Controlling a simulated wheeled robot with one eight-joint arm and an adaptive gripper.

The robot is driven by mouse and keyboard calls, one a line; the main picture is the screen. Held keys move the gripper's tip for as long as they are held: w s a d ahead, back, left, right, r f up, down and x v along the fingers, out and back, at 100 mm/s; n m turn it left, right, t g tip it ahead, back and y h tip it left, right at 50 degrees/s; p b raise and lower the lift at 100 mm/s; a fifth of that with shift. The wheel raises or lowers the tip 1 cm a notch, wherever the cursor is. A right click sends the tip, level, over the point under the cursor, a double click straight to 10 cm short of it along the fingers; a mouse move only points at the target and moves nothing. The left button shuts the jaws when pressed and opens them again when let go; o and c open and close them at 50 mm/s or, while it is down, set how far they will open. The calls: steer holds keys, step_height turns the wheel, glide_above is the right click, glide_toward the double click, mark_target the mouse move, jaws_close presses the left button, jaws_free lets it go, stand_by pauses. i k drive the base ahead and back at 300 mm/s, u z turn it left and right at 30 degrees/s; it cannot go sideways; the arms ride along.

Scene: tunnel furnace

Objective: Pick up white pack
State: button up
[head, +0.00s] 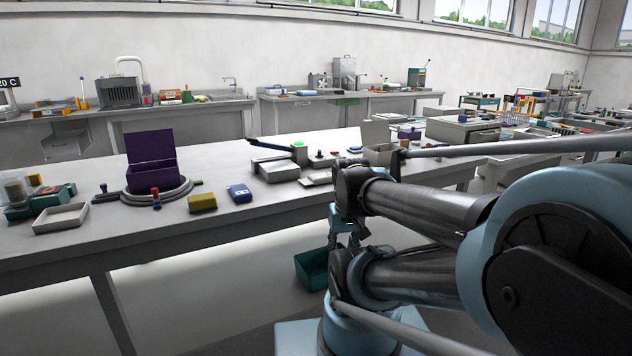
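No item on the near bench is clearly a white pack. A pale, low box (277,172) lies near the middle of the bench, and a flat pale piece (315,179) lies to its right. Either could be the pack; I cannot tell. My dark and light-blue arm fills the right side, folded in front of the bench. My gripper (352,236) seems to be the small dark part at the arm's left end, below the bench top. Its fingers are too small and dark to read. I see nothing clearly held.
A green bin (311,268) sits below the bench. The bench's front left strip is clear.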

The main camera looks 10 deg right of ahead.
mark_target(325, 176)
steer(key=u, duration=1.1)
steer(key=k, duration=1.4)
steer(key=z, duration=1.05)
steer(key=i, duration=1.05)
